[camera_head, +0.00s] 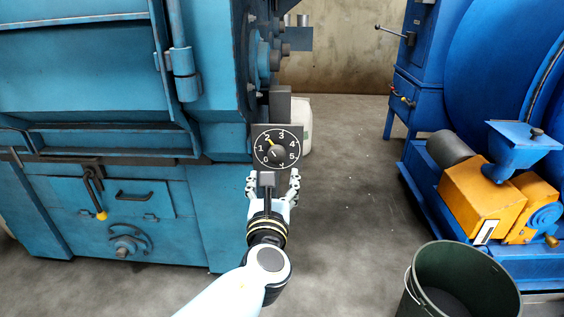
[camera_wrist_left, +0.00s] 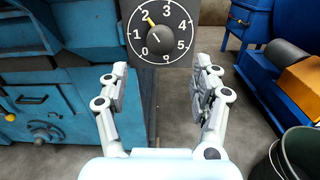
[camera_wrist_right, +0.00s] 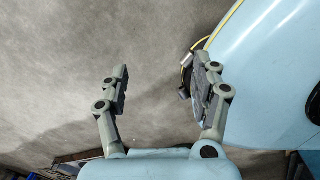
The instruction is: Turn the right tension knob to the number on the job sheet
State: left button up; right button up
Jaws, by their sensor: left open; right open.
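The knob and dial (camera_wrist_left: 158,37) also show in the left wrist view, above and beyond the fingertips. My left gripper (camera_head: 272,180) is open and empty, just below and in front of the dial, apart from the knob. My right gripper (camera_wrist_right: 165,85) is open and empty in the right wrist view, over bare floor; it is not in the head view. No job sheet is readable.
The blue machine (camera_head: 100,140) fills the left, with a yellow-tipped lever (camera_head: 101,214). At right stand another blue machine with an orange unit (camera_head: 483,200) and a dark green bucket (camera_head: 455,255). The concrete floor between is clear.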

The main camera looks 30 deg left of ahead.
aim_at(276, 158)
pick_arm(q)
jog(key=x, duration=0.8)
jog(key=shift+w+a, duration=0.2)
jog(key=shift+w, duration=0.2)
pick_arm(e)
jog(key=shift+w+d+f, duration=0.1)
jog(key=shift+w+d, duration=0.3)
jog(key=shift+d, duration=0.2)
pick_arm(q)
jog(key=c, duration=0.9)
jog(key=shift+c, duration=1.4)
pick_arm(e)
jog(key=shift+s+a, duration=0.3)
jog(key=shift+a, duration=0.45)
